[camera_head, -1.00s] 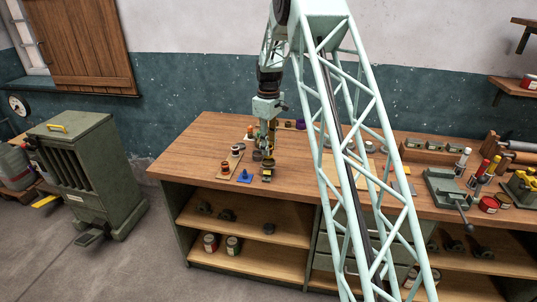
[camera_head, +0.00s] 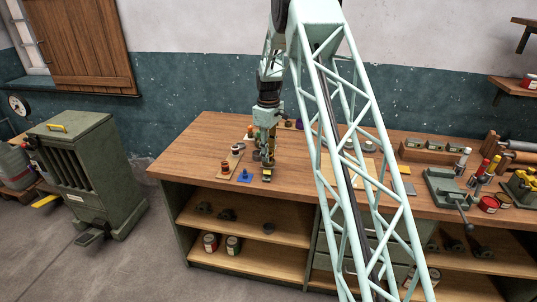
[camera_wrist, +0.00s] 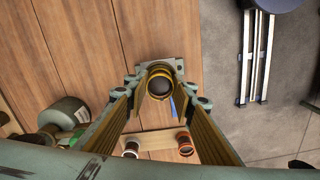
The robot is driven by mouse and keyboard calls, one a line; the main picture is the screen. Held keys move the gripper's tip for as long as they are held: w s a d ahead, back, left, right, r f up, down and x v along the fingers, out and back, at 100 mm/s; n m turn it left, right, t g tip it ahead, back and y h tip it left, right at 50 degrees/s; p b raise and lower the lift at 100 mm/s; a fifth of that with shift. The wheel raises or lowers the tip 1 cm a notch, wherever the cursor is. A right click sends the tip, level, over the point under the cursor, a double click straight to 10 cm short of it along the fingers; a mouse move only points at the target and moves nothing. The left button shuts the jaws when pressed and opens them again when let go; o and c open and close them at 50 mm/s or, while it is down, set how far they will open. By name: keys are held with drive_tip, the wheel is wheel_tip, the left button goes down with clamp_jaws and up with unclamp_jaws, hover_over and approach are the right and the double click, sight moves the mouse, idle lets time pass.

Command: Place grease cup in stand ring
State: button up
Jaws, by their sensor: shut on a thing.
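My gripper (camera_wrist: 160,90) is shut on the grease cup (camera_wrist: 160,86), a small dark round cup seen from above between the fingertips in the wrist view. A yellow ring shows around the cup, over a grey plate (camera_wrist: 150,66) that looks like the stand's base. I cannot tell whether the cup is inside the ring or just above it. In the head view my gripper (camera_head: 267,160) points down over the stand (camera_head: 266,178) near the bench's front edge. The cup is too small to make out there.
A blue piece (camera_head: 244,175) sits just left of the stand. Left of it, a tan board (camera_head: 231,163) carries a red-brown spool (camera_wrist: 185,143) and a white-sided one (camera_wrist: 131,149). Small jars stand behind my gripper. The bench (camera_head: 190,155) is clear at its left end.

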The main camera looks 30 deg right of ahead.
drive_tip(key=o, duration=0.9)
drive_tip(key=shift+r, duration=0.1)
wheel_tip(320, 180, up, 12)
drive_tip(key=shift+r, duration=0.1)
idle(0.9)
